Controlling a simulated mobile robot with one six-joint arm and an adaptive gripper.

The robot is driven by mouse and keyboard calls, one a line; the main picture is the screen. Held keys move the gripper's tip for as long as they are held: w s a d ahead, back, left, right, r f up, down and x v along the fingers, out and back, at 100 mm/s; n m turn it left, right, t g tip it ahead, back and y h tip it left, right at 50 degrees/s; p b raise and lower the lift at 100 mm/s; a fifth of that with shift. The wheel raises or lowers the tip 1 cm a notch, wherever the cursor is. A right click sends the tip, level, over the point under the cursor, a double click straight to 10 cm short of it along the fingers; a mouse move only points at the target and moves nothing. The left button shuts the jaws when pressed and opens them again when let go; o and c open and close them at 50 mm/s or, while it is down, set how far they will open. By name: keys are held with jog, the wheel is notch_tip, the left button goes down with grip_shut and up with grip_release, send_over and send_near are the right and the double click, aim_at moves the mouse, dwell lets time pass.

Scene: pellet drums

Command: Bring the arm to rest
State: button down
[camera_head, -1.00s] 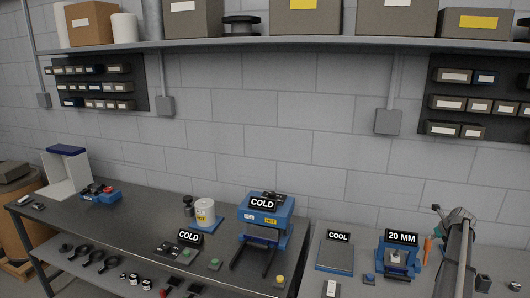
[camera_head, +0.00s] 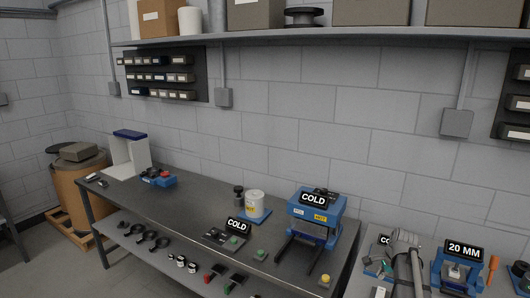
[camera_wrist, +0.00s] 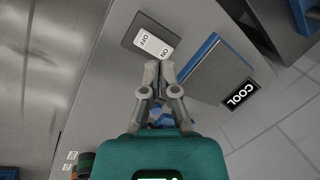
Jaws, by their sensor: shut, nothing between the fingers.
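My gripper (camera_wrist: 158,72) is shut and empty in the wrist view, its two fingertips together. It is in front of a switch plate marked ON and OFF (camera_wrist: 153,42) and beside a grey and blue plate labelled COOL (camera_wrist: 205,68). I cannot tell whether the fingertips touch anything. In the head view my arm (camera_head: 408,262) stands over the right bench and hides most of the COOL plate.
A blue press labelled COLD (camera_head: 316,210) stands on the dark bench (camera_head: 185,207). A blue device labelled 20 MM (camera_head: 460,272) is right of my arm. A white pot (camera_head: 255,204) stands left of the press. A brown drum (camera_head: 82,192) is on the floor at left.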

jog(key=s+a+f+n+g+b, duration=0.1)
jog(key=s+a+n, duration=0.4)
jog(key=a, duration=0.3)
jog(key=s+a+f+n+g+b, duration=0.1)
jog(key=s+a+n, duration=0.4)
jog(key=a, duration=0.3)
jog(key=s+a+f+n+g+h+b, duration=0.1)
jog(key=s+a+f+n, duration=0.1)
jog(key=s+a+n, duration=0.4)
jog(key=shift+a, duration=1.25)
